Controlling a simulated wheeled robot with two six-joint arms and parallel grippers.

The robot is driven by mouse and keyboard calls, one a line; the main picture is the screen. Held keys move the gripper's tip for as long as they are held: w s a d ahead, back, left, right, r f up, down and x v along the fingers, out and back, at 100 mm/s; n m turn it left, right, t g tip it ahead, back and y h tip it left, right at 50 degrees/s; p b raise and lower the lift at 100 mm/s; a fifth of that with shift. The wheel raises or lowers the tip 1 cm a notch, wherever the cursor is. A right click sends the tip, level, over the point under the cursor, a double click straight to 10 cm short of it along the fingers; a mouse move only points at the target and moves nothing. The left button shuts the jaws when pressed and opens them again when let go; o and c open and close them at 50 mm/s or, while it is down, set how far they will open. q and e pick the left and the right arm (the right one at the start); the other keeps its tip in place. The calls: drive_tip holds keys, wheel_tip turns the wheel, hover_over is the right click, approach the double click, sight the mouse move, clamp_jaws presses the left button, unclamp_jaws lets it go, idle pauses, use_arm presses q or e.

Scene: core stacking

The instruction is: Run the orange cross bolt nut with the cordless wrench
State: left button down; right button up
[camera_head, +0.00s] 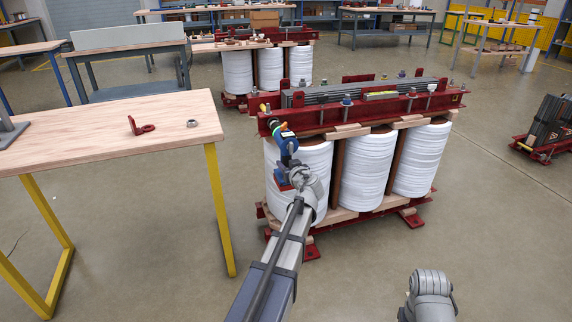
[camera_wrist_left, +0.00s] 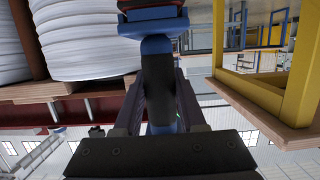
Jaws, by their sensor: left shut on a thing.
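My left gripper (camera_head: 287,168) is shut on the blue and black cordless wrench (camera_head: 285,143), at the left end of the transformer core's upper red clamp beam (camera_head: 345,118). In the left wrist view, the gripper (camera_wrist_left: 160,105) is around the wrench's dark handle, below its blue body (camera_wrist_left: 154,45). The wrench's head is by small coloured bolt parts (camera_head: 272,123) at the beam's end. I cannot tell which of these is the orange cross bolt nut, or whether the wrench touches it. My right gripper is out of view; only part of my right arm shows at the lower right.
A wooden bench (camera_head: 95,140) with yellow legs stands at the left, holding a red bracket (camera_head: 140,126) and a grey nut (camera_head: 192,123). White coils (camera_head: 366,172) stand under the beam. Another core (camera_head: 268,68) is behind. Open floor lies in front and to the right.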

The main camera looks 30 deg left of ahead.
use_arm(q)
drive_tip(key=shift+s+d, duration=1.85)
drive_tip(key=shift+d, duration=0.3)
drive_tip(key=s+d, duration=0.3)
drive_tip(key=shift+s+d, duration=0.1)
drive_tip(key=shift+d, duration=0.3)
drive_tip(key=shift+r, duration=0.1)
